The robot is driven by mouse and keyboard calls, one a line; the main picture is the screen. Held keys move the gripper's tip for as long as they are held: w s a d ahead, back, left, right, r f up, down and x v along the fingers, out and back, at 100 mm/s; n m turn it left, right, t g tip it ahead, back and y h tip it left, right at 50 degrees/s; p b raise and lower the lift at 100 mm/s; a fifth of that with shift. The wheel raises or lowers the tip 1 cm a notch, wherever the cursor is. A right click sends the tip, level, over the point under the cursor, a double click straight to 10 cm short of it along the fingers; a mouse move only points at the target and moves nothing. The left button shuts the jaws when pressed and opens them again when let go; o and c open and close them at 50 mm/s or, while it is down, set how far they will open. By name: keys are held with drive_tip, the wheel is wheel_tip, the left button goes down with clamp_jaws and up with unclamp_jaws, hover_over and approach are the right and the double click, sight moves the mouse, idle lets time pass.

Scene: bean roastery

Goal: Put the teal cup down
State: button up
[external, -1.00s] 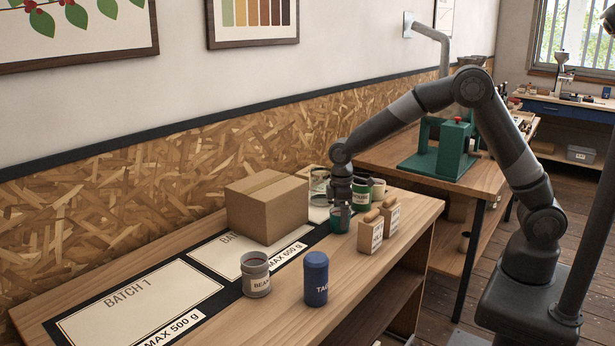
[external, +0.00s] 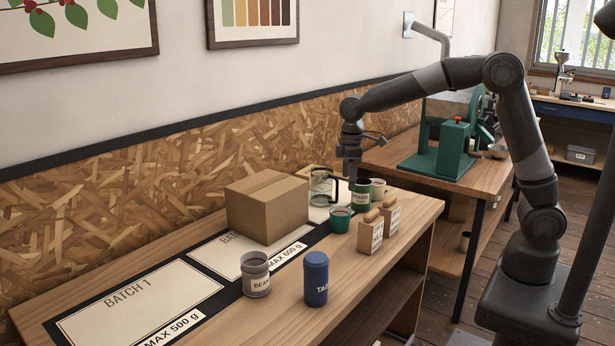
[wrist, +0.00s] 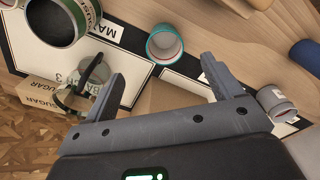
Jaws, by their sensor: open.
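The teal cup (external: 339,222) stands upright on the bench, over the front label strip of the rearmost batch mat. In the wrist view the cup (wrist: 164,46) shows its open top and sits just beyond the fingertips, touching neither. My gripper (external: 351,180) is raised above and slightly behind the cup. The wrist view shows my gripper (wrist: 162,82) open, its two fingers spread wide with nothing between them. The BATCH 3 mat (wrist: 125,70) is partly covered by the carafe and my fingers.
A glass carafe (external: 321,188) and a green tin (external: 362,196) stand close to the cup. A cardboard box (external: 267,208), grey beans cup (external: 256,278) and blue tin (external: 316,282) are nearer. The BATCH 1 mat (external: 140,305) is clear.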

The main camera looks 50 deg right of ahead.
drive_tip(key=s+d+r+m+t, duration=0.1)
drive_tip(key=s+d+r+m, duration=0.2)
drive_tip(key=s, duration=0.4)
drive_tip(key=s+d+r+m+t, duration=0.1)
drive_tip(key=s+d+r, duration=0.2)
drive_tip(key=s+d, duration=0.35)
drive_tip(key=s+d+r+m+t, duration=0.2)
drive_tip(key=s+d+r, duration=0.2)
drive_tip(key=s, duration=0.3)
drive_tip(key=s+d+f+m+t, duration=0.1)
drive_tip(key=s+d+f+m, duration=0.1)
drive_tip(key=s, duration=0.7)
drive_tip(key=shift+s+d+f, duration=0.25)
drive_tip(key=shift+d+f, duration=0.15)
drive_tip(key=shift+f, duration=0.1)
